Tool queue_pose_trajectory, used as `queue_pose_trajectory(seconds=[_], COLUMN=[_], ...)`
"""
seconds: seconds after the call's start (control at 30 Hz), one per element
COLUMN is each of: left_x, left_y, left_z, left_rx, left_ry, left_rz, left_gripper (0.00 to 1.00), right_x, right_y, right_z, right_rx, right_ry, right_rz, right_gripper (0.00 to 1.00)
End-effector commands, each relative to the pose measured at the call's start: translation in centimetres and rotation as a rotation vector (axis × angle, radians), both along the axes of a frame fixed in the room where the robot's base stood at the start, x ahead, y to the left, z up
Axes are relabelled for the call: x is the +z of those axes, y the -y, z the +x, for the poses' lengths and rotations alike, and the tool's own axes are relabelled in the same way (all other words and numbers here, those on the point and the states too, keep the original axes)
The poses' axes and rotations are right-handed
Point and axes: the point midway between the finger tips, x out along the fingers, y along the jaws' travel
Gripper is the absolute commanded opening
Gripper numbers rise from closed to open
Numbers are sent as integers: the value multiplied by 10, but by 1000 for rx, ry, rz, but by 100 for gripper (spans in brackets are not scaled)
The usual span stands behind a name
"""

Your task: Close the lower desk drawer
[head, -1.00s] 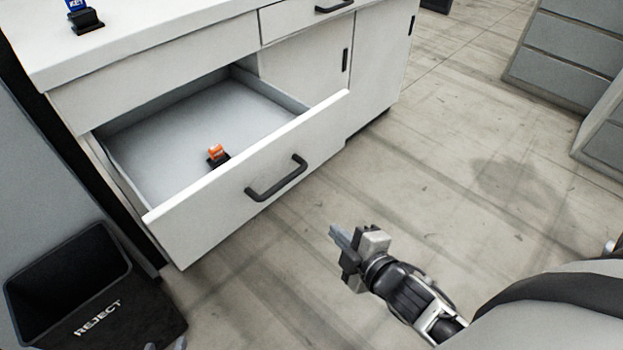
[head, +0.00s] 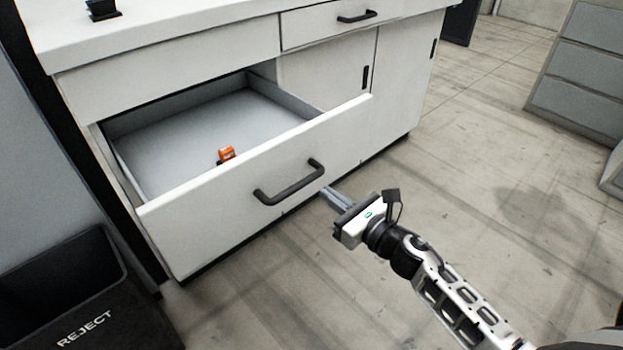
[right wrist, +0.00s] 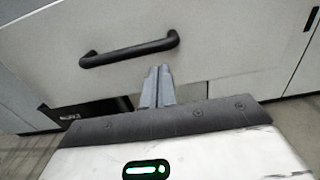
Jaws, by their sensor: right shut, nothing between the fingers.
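The lower desk drawer (head: 225,225) is pulled out from the white desk, with its black bar handle (head: 289,183) on the front. An orange and black item (head: 226,155) lies inside the drawer. My right gripper (head: 328,194) is shut and empty, just right of the handle in the head view. In the right wrist view, the closed fingers (right wrist: 158,84) point at the drawer front (right wrist: 215,55), below the handle (right wrist: 130,51). I cannot tell whether the fingertips touch the front. My left gripper is not seen.
A black reject bin (head: 75,300) stands at the lower left, near the drawer's left end. A black holder (head: 101,9) sits on the desk top. A closed upper drawer (head: 330,22) is at the right. Open floor (head: 500,230) lies to the right.

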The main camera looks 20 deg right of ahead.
Motion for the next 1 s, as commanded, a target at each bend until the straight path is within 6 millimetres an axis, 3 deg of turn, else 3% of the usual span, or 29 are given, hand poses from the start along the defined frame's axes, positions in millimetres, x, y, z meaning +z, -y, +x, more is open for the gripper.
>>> queue_pose_trajectory(seconds=[0.1, 0.33, 1.0], left_x=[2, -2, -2], left_y=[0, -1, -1], left_z=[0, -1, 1], left_rx=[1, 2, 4], left_ry=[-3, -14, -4], left_rz=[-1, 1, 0], left_gripper=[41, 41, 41], right_x=[2, 0, -1], right_y=[-8, -19, -17], right_z=[25, 53, 64], right_rx=[-1, -2, -13], right_ry=[2, 0, -1], right_rz=[1, 2, 2], right_gripper=[0, 0, 0])
